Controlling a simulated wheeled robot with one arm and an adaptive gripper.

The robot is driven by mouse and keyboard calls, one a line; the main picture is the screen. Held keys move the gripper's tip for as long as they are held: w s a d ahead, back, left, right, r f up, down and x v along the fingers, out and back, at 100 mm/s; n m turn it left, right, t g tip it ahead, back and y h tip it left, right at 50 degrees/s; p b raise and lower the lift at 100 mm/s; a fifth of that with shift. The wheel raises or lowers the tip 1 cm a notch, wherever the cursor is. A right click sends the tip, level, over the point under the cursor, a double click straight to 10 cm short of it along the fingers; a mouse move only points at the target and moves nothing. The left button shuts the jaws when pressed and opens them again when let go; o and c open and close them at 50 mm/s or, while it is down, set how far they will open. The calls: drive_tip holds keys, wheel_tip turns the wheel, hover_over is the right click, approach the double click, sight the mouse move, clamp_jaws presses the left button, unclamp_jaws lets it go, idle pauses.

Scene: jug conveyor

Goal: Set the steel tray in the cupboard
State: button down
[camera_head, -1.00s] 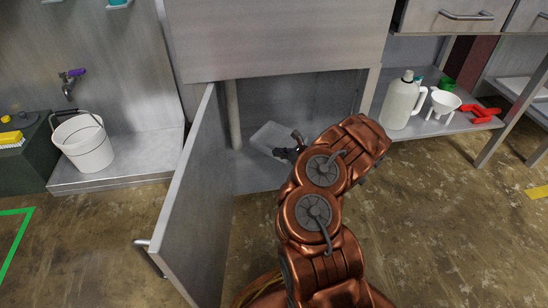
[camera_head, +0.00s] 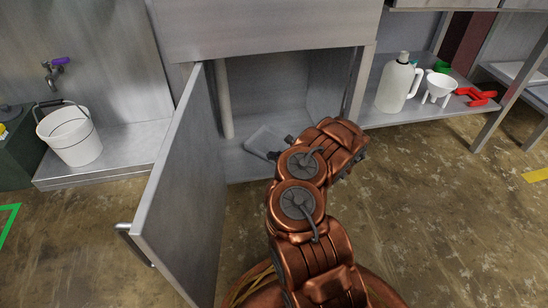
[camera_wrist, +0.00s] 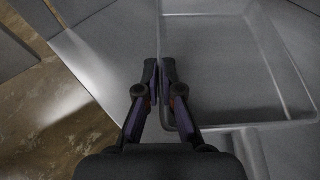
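The steel tray (camera_head: 264,142) is inside the low open cupboard (camera_head: 268,92), close above or on its floor; I cannot tell if it touches. In the wrist view the tray (camera_wrist: 225,66) is a shallow grey pan on the right, with its floor facing up. My gripper (camera_wrist: 160,72) has its two fingers close together, one on each side of the tray's left rim, pinching it. In the head view my gripper is mostly hidden behind my copper arm. The cupboard's door (camera_head: 182,190) stands wide open on the left.
A white bucket (camera_head: 72,139) stands on a steel ledge at left, below a purple-handled tap (camera_head: 55,70). Open floor lies right of my arm.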

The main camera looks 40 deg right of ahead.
drive_tip(key=c, duration=1.8)
unclamp_jaws()
drive_tip(key=shift+f, duration=0.1)
drive_tip(key=o, duration=0.5)
drive_tip(key=shift+s+d+r, duration=0.1)
drive_tip(key=shift+s+r, duration=0.05)
drive_tip(key=shift+r, duration=0.1)
drive_tip(key=p+v, duration=0.5)
drive_tip(key=v, duration=0.6)
drive_tip(key=shift+s+p, duration=0.3)
drive_tip(key=shift+s, duration=0.05)
